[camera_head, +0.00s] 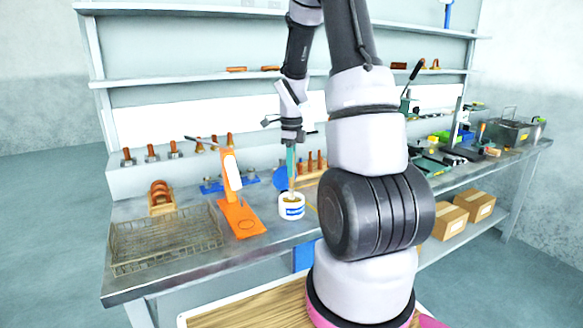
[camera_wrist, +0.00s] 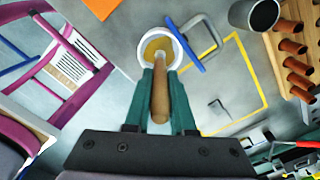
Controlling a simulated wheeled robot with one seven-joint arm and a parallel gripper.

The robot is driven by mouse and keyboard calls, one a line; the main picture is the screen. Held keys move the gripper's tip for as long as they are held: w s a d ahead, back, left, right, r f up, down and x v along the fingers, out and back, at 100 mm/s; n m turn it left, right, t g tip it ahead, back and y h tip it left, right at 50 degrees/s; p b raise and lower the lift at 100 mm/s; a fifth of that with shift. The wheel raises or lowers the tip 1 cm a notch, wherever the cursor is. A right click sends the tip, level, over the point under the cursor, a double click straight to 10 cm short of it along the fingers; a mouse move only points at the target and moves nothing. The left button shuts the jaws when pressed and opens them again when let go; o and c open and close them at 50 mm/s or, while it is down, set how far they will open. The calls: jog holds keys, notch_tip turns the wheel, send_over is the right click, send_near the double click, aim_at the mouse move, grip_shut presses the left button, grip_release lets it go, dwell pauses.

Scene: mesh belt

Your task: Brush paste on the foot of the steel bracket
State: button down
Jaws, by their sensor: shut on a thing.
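My gripper (camera_head: 291,168) points down over the white paste pot (camera_head: 291,212) with a blue label. In the wrist view its teal fingers (camera_wrist: 161,108) are shut on the wooden handle of a brush (camera_wrist: 159,101). The brush's far end is over or inside the mouth of the pot (camera_wrist: 146,55), where tan paste shows; its bristles cannot be made out. To the right of the pot, a grey angled piece (camera_wrist: 219,108), likely the steel bracket, lies inside a yellow outline on the bench. My arm hides that spot in the head view.
A wire tray (camera_head: 165,240) and an orange stand (camera_head: 240,215) are left of the pot. Tools crowd the bench's right end.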

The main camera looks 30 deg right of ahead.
jog(key=shift+f, duration=0.55)
dwell(1.4)
jog(key=shift+r, duration=0.15)
jog(key=shift+r, duration=3.4)
